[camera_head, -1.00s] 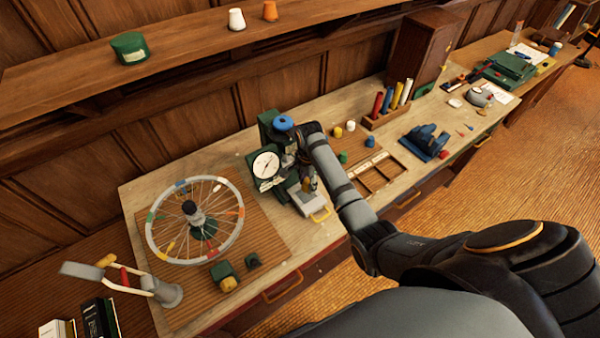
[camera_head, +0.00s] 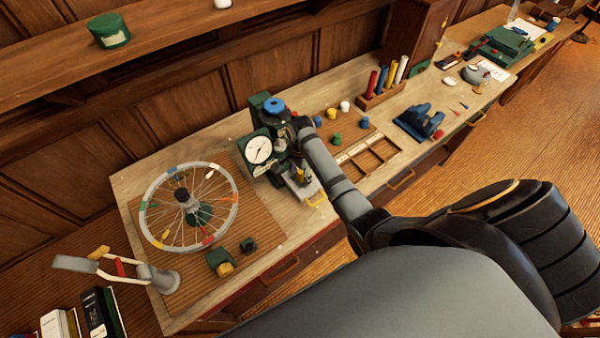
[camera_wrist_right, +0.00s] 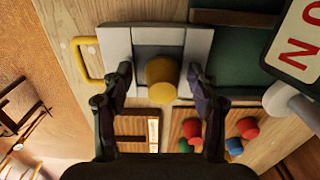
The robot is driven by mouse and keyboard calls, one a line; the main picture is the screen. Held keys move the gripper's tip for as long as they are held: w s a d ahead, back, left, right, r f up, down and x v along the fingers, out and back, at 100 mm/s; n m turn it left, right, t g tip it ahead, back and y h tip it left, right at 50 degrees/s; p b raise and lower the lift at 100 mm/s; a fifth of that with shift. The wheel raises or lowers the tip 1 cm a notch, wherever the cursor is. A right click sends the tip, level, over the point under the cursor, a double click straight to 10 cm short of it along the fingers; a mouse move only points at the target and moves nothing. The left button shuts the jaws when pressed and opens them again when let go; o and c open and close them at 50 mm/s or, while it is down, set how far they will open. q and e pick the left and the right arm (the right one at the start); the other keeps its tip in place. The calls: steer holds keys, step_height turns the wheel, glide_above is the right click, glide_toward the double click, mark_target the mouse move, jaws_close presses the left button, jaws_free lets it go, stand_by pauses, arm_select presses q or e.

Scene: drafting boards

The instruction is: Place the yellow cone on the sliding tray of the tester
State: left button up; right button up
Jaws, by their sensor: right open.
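The tester (camera_head: 258,150) is a green machine with a white round dial and a blue top, on the bench in the head view. Its grey sliding tray (camera_wrist_right: 118,48) has a yellow handle and sticks out at the front. The yellow cone (camera_wrist_right: 162,78) is over the tray in the right wrist view and appears to stand on it; its base contact is hidden. My right gripper (camera_wrist_right: 160,80) is open, with one finger on each side of the cone and gaps visible. In the head view my right arm partly hides this spot. My left gripper is not in view.
Several coloured cones (camera_head: 345,106) stand on a board right of the tester, behind a wooden compartment tray (camera_head: 370,160). A rack of coloured tubes (camera_head: 375,100) is further right.

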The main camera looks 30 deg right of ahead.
mark_target(300, 172)
steer(key=shift+w+d, duration=0.1)
steer(key=shift+w, duration=0.05)
steer(key=shift+d, duration=0.1)
step_height(300, 172, up, 5)
steer(key=shift+f+b, duration=0.1)
steer(key=shift+b, duration=0.75)
step_height(300, 172, up, 4)
steer(key=shift+b, duration=0.6)
arm_select(q)
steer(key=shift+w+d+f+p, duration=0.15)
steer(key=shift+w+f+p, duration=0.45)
steer(key=shift+p, duration=0.25)
arm_select(e)
step_height(300, 172, up, 3)
steer(key=shift+r, duration=0.15)
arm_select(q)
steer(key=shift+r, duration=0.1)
